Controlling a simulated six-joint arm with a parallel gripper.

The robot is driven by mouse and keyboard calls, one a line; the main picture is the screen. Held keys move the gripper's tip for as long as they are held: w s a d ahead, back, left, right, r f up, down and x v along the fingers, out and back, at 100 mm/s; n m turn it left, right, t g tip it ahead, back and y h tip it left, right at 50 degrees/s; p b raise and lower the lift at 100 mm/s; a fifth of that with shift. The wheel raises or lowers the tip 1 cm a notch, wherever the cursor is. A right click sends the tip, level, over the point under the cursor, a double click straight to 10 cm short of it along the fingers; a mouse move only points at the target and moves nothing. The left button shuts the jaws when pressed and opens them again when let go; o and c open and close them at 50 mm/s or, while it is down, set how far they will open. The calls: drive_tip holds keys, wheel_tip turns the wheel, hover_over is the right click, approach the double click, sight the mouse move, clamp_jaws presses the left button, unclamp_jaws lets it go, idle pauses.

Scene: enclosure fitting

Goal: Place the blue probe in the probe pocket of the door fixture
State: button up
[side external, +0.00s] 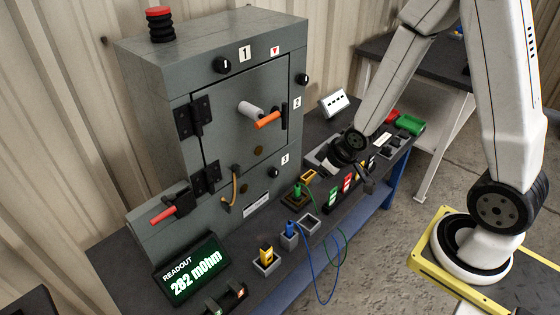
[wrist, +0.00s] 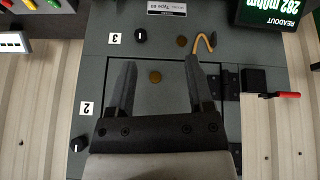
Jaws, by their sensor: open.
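The blue probe (side external: 290,229) stands upright in a small grey square holder on the bench in front of the cabinet, its blue cable looping over the bench edge. An empty-looking square holder (side external: 308,224) is just right of it. The grey cabinet door (side external: 235,130) is shut; it also shows upside down in the wrist view (wrist: 165,98). I cannot tell which part is the probe pocket. My gripper (wrist: 160,64) is open and empty, facing the cabinet front. In the side view it is above the bench, right of and behind the blue probe.
A green probe (side external: 297,191) with a green cable stands behind the blue one. A yellow block (side external: 266,254) sits in a holder beside the readout (side external: 195,270).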

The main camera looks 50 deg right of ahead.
drive_tip(key=s+a+r+m+g, duration=0.2)
drive_tip(key=s+a+r+g, duration=0.1)
drive_tip(key=s+r, duration=0.3)
drive_tip(key=shift+s+a+r, duration=0.15)
drive_tip(key=shift+a+r, duration=0.3)
drive_tip(key=shift+r, duration=0.15)
